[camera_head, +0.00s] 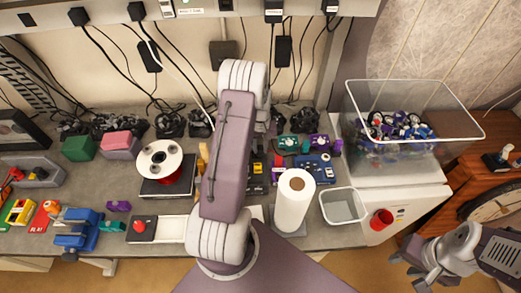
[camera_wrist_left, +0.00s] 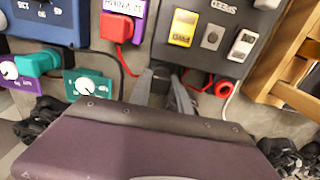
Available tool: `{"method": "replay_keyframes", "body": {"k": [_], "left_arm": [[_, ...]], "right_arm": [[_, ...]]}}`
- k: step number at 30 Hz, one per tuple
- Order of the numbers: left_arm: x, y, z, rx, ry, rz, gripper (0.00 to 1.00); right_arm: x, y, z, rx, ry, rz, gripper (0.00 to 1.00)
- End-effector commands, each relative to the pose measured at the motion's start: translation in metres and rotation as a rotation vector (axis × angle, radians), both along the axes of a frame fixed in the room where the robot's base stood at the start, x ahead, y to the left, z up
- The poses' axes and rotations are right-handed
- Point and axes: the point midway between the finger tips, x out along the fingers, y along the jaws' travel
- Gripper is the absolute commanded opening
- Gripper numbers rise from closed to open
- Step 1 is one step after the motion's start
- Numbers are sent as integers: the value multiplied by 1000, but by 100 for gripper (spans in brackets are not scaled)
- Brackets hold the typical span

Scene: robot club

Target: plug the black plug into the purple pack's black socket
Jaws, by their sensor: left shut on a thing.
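My left gripper (camera_wrist_left: 168,88) points at the back of the bench and is shut on a small dark thing that looks like the black plug (camera_wrist_left: 162,73), largely hidden between the fingers. In the head view my left arm covers this gripper. A pack with a purple label (camera_wrist_left: 136,9) stands ahead with a red plug (camera_wrist_left: 117,27) in it. Another purple pack (camera_wrist_left: 12,92) with a white knob sits at the left. I cannot make out a black socket on either. My right gripper (camera_head: 424,268) is empty and appears open at the lower right, away from the bench.
A grey box (camera_wrist_left: 212,58) with yellow, grey and white pieces stands close to the right of the held thing. A teal box (camera_wrist_left: 88,84) is at the left. A paper roll (camera_head: 294,200), an empty bin (camera_head: 343,206) and a clear crate (camera_head: 408,92) stand right of my left arm.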

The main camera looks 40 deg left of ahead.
Motion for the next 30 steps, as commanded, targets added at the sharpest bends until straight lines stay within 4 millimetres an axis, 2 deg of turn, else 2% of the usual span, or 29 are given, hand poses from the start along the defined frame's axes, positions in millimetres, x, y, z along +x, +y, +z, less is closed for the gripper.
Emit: {"method": "replay_keyframes", "body": {"k": [30], "left_arm": [[0, 0, 21, 0, 0, 0, 0]], "right_arm": [[0, 0, 17, 0, 0, 0, 36]]}}
